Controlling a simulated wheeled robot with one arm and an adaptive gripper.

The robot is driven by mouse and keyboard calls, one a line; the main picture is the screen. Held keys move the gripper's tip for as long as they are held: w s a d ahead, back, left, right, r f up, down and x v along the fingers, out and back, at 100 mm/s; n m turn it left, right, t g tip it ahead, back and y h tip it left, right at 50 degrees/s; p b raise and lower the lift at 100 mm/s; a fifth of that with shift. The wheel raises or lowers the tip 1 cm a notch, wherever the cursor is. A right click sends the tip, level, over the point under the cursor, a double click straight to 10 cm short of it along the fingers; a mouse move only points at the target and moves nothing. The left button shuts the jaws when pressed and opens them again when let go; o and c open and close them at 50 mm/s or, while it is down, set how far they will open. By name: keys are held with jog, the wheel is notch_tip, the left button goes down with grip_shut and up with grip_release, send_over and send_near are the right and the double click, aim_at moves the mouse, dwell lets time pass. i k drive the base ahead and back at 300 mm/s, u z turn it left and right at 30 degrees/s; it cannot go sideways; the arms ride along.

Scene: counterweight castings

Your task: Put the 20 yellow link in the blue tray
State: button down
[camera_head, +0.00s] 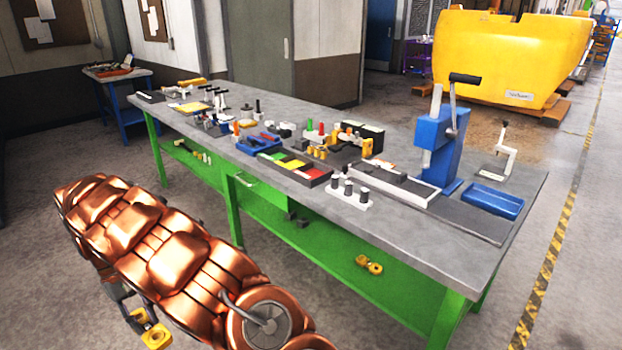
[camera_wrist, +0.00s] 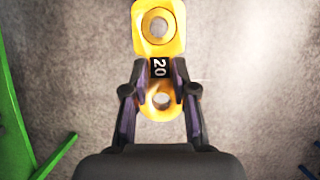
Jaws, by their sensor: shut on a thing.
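The yellow link (camera_wrist: 158,22) has two holes and a black label reading 20. My gripper (camera_wrist: 160,82) is shut on its narrow middle, one finger on each side of the label. In the head view the link (camera_head: 156,336) hangs beside my arm at the lower left, over the floor and in front of the bench; my gripper (camera_head: 140,318) is partly hidden there by the arm. An empty-looking blue tray (camera_head: 492,201) lies on the right end of the bench top. Another blue tray (camera_head: 258,144) with items in it stands mid-bench.
The grey bench top (camera_head: 420,228) on green legs carries a blue lever press (camera_head: 440,150), a white stand with dark pegs (camera_head: 349,196) and coloured bins (camera_head: 293,168). Another yellow link (camera_head: 369,264) lies on the green lower shelf (camera_head: 320,262). The front right bench top is clear.

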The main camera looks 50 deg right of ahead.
aim_at(492, 203)
jog(key=k, duration=1.1)
jog(key=z, duration=1.55)
